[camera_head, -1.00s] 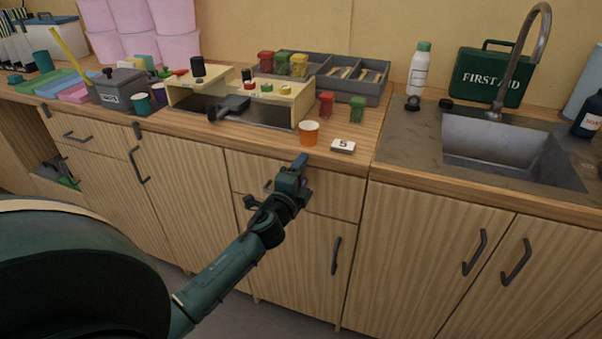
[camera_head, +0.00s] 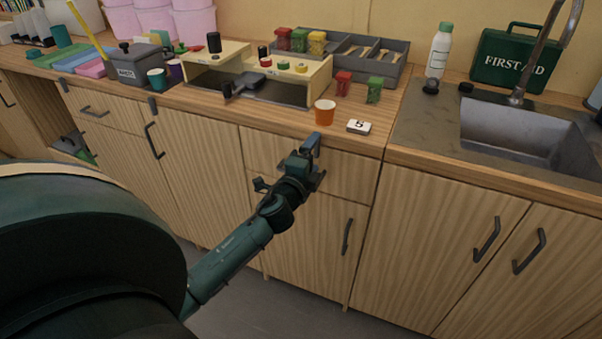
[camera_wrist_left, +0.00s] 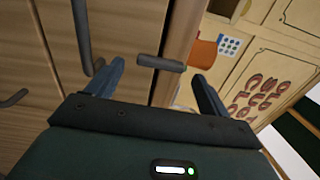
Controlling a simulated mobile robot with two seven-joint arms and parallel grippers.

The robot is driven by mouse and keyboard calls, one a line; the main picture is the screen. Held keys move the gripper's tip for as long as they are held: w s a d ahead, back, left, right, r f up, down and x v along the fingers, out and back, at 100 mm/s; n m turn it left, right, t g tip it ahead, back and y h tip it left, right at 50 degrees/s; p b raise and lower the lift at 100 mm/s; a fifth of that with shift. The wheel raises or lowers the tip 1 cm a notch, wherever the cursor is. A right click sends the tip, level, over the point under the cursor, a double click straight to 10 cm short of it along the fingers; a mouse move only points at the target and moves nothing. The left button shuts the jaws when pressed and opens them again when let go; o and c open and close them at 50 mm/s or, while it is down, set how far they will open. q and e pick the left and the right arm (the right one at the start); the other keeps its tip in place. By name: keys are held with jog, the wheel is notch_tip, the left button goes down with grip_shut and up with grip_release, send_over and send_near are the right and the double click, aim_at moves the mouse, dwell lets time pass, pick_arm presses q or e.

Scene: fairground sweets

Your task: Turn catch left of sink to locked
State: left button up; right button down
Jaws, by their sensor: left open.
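A dark grey bar-shaped catch (camera_wrist_left: 161,63) shows in the left wrist view at the edge of the wooden counter front. It lies across the gap between the fingers of my left gripper (camera_wrist_left: 158,71). The fingers are open, one near each end of the bar; I cannot tell whether they touch it. In the head view my left gripper (camera_head: 309,150) is at the counter front below the orange cup and hides the catch there. The sink (camera_head: 525,135) is set in the grey worktop to the right. My right gripper is not in view.
A door handle (camera_head: 347,237) sticks out below right. Another catch (camera_head: 153,106) is farther left. The counter front right of the gripper is clear.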

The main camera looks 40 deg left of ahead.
pick_arm(q)
jog(key=v, duration=1.1)
jog(key=shift+s+b, duration=0.25)
jog(key=shift+b, duration=0.2)
